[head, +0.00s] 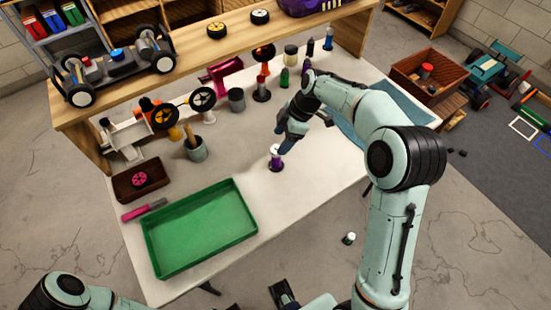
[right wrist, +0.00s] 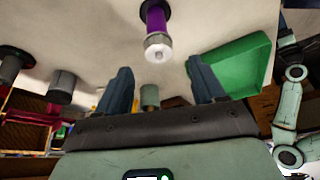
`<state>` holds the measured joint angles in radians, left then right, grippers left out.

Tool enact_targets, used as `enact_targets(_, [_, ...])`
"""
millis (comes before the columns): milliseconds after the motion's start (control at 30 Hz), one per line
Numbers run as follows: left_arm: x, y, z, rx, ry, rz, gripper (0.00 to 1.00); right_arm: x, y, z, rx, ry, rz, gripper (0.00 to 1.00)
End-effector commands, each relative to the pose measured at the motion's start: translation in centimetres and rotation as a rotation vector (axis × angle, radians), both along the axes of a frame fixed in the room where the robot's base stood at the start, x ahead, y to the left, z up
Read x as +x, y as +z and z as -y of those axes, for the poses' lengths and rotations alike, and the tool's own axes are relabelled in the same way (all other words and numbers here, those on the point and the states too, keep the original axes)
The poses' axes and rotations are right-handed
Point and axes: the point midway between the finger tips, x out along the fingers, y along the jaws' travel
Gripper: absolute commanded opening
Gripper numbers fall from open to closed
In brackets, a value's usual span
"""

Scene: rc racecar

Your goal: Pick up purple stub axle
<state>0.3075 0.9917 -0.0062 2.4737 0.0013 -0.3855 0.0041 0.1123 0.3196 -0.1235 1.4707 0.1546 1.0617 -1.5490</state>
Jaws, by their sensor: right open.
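The purple stub axle (head: 277,162) stands upright on the white table, with a pale silver-white top end. In the right wrist view the purple stub axle (right wrist: 155,22) shows purple with a metal tip, ahead of the fingers and roughly centred between them. My right gripper (head: 285,146) hangs just above and beside it, pointing down toward it. In the right wrist view my right gripper (right wrist: 161,82) is open, with nothing between its fingers.
A green tray (head: 203,228) lies in front-left on the table (head: 300,210). A grey cup (head: 195,150), a dark cylinder (head: 237,100) and a green bottle (head: 284,78) stand farther back. A wooden shelf (head: 215,50) spans the back. The table right of the axle is clear.

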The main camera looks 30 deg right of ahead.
Motion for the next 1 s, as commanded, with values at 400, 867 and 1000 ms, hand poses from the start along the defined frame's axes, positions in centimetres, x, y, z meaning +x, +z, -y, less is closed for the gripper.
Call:
enact_targets(400, [0.0, -0.1, 0.0, 0.000, 0.000, 0.000, 0.67, 0.4, -4.3, -1.4, 0.000, -0.001, -0.004, 0.69])
enact_targets(867, [0.0, -0.1, 0.0, 0.000, 0.000, 0.000, 0.67, 0.8, -6.9, -2.3, 0.000, -0.002, 0.002, 0.69])
enact_targets(1000, [0.0, -0.1, 0.0, 0.000, 0.000, 0.000, 0.67, 0.8, -6.9, -2.3, 0.001, -0.001, 0.001, 0.33])
